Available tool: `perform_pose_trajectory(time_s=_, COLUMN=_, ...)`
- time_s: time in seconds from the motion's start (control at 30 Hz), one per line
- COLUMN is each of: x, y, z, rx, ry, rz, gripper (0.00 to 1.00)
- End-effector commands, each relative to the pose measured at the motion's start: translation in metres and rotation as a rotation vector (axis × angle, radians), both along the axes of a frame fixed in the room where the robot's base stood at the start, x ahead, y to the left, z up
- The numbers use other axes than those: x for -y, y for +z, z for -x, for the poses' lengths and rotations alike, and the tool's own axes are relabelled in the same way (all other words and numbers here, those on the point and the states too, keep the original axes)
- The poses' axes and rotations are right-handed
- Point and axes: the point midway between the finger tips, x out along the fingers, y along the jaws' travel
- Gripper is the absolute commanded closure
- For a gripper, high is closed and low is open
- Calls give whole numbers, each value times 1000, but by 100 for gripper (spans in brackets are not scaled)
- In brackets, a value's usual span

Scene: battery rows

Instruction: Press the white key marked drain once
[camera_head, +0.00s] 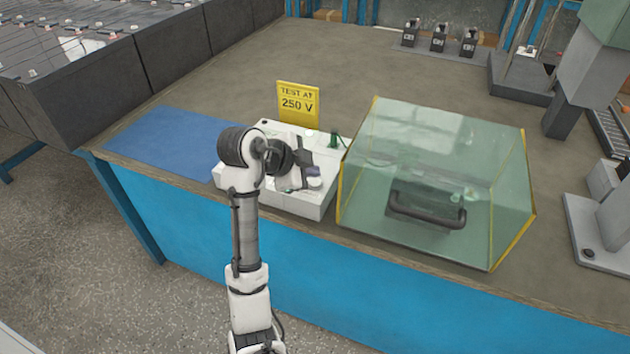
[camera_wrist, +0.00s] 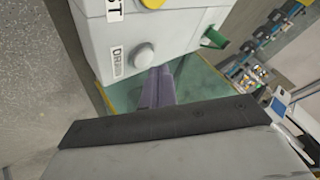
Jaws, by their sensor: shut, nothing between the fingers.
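The white box (camera_wrist: 180,38) fills the upper middle of the wrist view. On its face is a round white key (camera_wrist: 141,56) beside a small label reading DRAIN (camera_wrist: 117,62). A yellow key (camera_wrist: 152,3) with a label ending in ST is partly cut off at the top edge. My gripper (camera_wrist: 158,74) is shut and empty, its dark fingertips very close to the white key in the picture; I cannot tell whether they touch it. In the head view my gripper (camera_head: 303,177) is over the white box (camera_head: 312,205) and hides much of its top.
A clear greenish cover (camera_head: 430,165) with yellow edges and a black handle stands just right of the box. A yellow sign (camera_head: 298,103) reading TEST AT 250 V stands behind. A green post (camera_wrist: 214,38) sticks out of the box. A blue mat (camera_head: 165,145) lies clear at left.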

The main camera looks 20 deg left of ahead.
Motion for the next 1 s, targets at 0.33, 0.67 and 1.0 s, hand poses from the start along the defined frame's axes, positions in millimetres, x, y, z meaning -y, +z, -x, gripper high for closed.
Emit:
perform_pose_trajectory(time_s=0.33, x=0, y=0, z=0, rx=0, ry=0, rz=0, gripper=100)
perform_pose_trajectory(time_s=0.67, x=0, y=0, z=0, rx=0, ry=0, rz=0, gripper=100)
perform_pose_trajectory(time_s=1.0, x=1, y=-9, z=0, rx=0, ry=-1, rz=1, gripper=100)
